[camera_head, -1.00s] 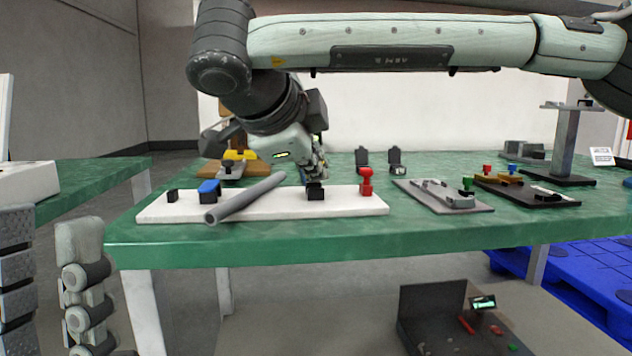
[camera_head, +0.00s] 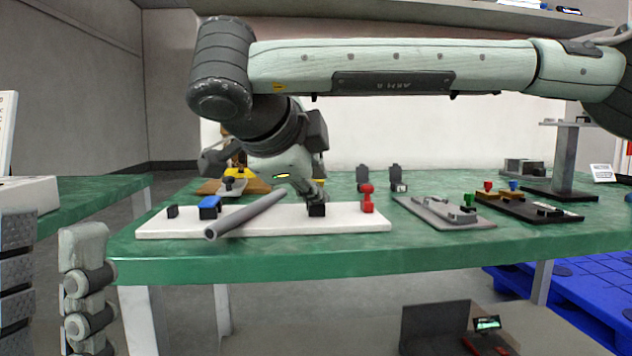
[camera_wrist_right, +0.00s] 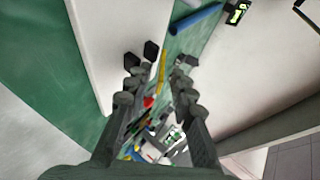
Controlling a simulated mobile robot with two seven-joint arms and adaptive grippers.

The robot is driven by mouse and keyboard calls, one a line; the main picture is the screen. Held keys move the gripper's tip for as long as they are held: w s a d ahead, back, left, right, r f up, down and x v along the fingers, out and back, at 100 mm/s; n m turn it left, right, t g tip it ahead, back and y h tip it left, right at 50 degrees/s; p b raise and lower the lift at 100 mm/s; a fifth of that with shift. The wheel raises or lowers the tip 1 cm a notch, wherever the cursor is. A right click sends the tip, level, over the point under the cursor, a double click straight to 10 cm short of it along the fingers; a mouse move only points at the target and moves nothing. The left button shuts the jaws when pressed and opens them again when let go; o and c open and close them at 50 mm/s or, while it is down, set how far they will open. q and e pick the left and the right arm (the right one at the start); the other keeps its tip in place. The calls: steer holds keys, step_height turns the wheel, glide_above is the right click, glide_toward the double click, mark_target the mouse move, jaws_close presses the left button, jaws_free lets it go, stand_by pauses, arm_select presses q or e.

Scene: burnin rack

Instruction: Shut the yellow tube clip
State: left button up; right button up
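A white board (camera_head: 270,222) lies along the front of the green table. A small black clip base (camera_head: 316,210) stands on it right of centre. My right gripper (camera_head: 318,192) is over this base and largely hides what is above it. In the right wrist view, a narrow yellow piece (camera_wrist_right: 162,72), likely the yellow clip's lever, lies between the fingers of my right gripper (camera_wrist_right: 160,68). The fingers are apart. I cannot tell whether either touches it. My left gripper (camera_head: 52,240) is at the lower left, away from the board, its fingers apart and empty.
A blue clip (camera_head: 209,206), a black block (camera_head: 172,211) and a red clip (camera_head: 367,198) stand on the board. A grey tube (camera_head: 245,213) slants across it, overhanging its front edge. A grey fixture plate (camera_head: 445,212) lies to the right.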

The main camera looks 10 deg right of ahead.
steer(key=v, duration=0.8)
steer(key=shift+o, duration=0.6)
